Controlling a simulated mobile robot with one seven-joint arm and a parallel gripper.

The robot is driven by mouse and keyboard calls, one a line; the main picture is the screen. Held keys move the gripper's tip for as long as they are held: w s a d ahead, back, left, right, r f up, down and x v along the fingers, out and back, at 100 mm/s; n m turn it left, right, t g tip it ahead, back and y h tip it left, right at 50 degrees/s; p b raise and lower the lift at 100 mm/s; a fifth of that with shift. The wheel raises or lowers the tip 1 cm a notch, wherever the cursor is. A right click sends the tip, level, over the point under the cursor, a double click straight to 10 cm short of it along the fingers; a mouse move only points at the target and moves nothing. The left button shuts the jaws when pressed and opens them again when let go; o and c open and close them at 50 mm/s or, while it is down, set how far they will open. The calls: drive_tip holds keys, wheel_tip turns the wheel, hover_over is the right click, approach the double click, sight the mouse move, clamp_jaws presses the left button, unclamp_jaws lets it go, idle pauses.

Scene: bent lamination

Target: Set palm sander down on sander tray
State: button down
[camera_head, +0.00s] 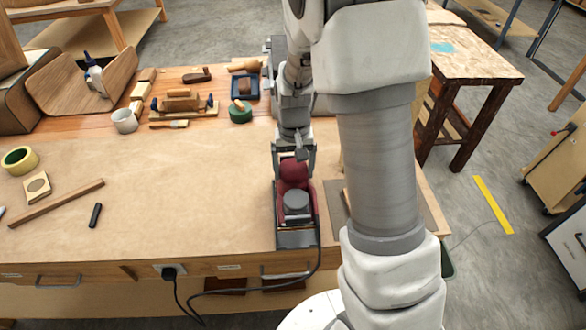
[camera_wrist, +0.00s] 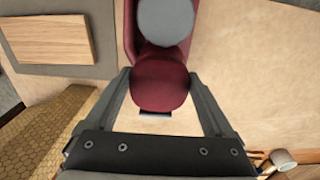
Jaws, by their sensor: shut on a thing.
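The palm sander (camera_head: 292,184) has a dark red body with a round grey cap. My gripper (camera_head: 294,160) is shut on its rounded red end, with one finger on each side. In the wrist view the sander (camera_wrist: 160,85) sits between the fingers of my gripper (camera_wrist: 159,78), and its grey cap is cut by the top edge. A dark grey tray-like piece (camera_head: 297,239) shows under and in front of the sander at the bench's front edge. It seems to be the sander tray, mostly hidden by the sander. I cannot tell whether the sander touches it.
A black cord (camera_head: 250,290) runs from a bench outlet (camera_head: 169,272) towards the sander's front. A wood block (camera_wrist: 47,40) lies on a grey mat (camera_wrist: 85,70) beside the sander. The bench middle (camera_head: 190,190) is clear.

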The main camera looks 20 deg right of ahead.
drive_tip(key=shift+f+b, duration=1.85)
drive_tip(key=shift+f, duration=0.75)
drive_tip(key=shift+f+b, duration=0.9)
drive_tip(key=shift+f, duration=0.15)
drive_tip(key=shift+c, duration=0.4)
unclamp_jaws()
drive_tip(key=shift+o, duration=0.4)
drive_tip(key=shift+s+f, duration=0.1)
drive_tip(key=shift+r+p, duration=2.5)
drive_tip(key=shift+r, duration=1.05)
